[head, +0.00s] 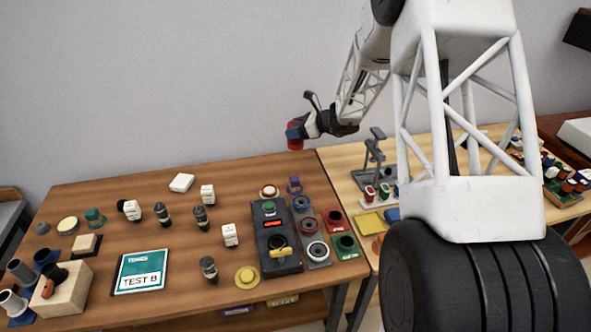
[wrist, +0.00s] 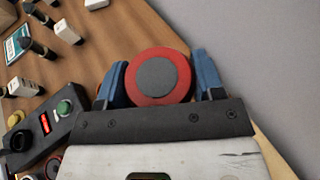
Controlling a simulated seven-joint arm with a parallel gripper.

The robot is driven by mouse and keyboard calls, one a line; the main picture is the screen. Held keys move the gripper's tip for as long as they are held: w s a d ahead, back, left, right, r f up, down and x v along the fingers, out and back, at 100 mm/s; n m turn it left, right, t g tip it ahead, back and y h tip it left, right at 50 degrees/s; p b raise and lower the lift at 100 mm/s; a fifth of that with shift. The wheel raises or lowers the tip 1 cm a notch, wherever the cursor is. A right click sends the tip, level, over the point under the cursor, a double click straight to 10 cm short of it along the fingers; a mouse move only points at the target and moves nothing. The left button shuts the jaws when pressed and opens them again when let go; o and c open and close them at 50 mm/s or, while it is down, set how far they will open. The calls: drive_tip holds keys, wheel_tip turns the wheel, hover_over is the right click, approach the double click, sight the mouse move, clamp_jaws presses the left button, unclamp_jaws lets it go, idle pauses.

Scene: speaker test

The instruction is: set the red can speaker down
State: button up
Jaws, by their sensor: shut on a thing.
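The red can speaker (head: 296,144) is held in the air near the back edge of the brown table (head: 140,172) in the head view. My gripper (head: 297,131) is shut on it with blue fingers. In the wrist view the speaker shows a round grey face with a red rim (wrist: 137,88). It sits between the two blue fingers of my gripper (wrist: 162,72), one on each side. Nothing visible supports the speaker from below, and its exact height is hard to tell.
A black test box (head: 268,256) with a green button and red display stands on the brown table. Beside it are a red holder (head: 327,229) and a green holder (head: 357,253). The table's back is mostly clear.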

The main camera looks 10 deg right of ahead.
sight(295, 144)
idle(0.3)
drive_tip(key=shift+f, duration=3.15)
drive_tip(key=shift+f, duration=1.8)
drive_tip(key=shift+f, duration=0.15)
drive_tip(key=o, duration=1.1)
